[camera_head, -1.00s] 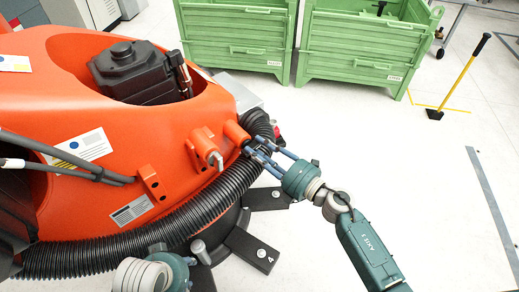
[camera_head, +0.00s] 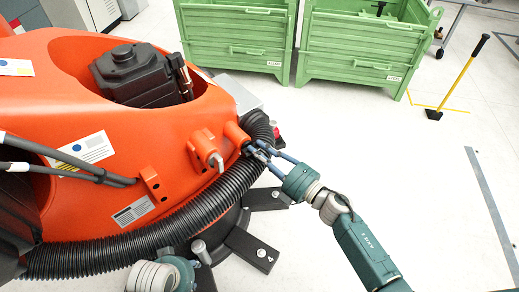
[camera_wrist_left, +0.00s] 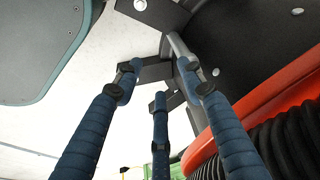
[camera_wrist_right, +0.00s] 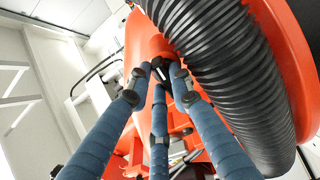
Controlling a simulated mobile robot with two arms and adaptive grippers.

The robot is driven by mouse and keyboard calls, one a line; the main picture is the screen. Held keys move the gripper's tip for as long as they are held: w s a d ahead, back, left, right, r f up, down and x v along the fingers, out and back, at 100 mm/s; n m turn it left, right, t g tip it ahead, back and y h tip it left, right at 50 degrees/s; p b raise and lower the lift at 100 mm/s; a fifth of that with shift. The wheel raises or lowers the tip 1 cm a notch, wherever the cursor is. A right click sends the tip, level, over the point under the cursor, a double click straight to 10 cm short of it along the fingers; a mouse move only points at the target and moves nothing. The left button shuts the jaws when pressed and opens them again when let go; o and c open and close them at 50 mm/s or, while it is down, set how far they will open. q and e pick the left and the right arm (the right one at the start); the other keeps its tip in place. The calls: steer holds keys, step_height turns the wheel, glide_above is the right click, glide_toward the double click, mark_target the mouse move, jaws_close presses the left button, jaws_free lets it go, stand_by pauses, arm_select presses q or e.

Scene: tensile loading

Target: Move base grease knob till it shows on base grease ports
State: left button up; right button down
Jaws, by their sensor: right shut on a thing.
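The orange robot base has two round sockets on its side, which look like the base grease ports. One port (camera_head: 236,132) is by my right gripper, and the other (camera_head: 202,146) holds a silver bent fitting (camera_head: 216,161). My right gripper (camera_head: 258,150) is shut at the mouth of the first port. A small dark piece with a pale face (camera_wrist_right: 163,70) is between its fingertips in the right wrist view; it looks like the base grease knob, mostly hidden by the fingers. My left gripper (camera_wrist_left: 160,82) has its fingers spread, near a grey metal rod (camera_wrist_left: 180,46) by the base's feet.
A black corrugated hose (camera_head: 205,207) curves around the orange base (camera_head: 90,205), close below my right gripper. Black feet (camera_head: 252,248) stick out at floor level. Green crates (camera_head: 240,40) stand behind.

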arm_select(q)
step_height(320, 180, down, 8)
steer(key=s+p, duration=0.1)
steer(key=p, duration=0.1)
steer(key=shift+s, duration=0.35)
arm_select(e)
steer(key=m, duration=0.4)
steer(key=f+m+t, duration=0.1)
steer(key=m, duration=0.6)
steer(key=shift+s+f+m+t, duration=0.1)
steer(key=shift+f+m+t, duration=0.1)
steer(key=shift+m+t, duration=0.15)
arm_select(q)
steer(key=shift+f, duration=0.1)
arm_select(e)
steer(key=c, duration=1.8)
jaws_free()
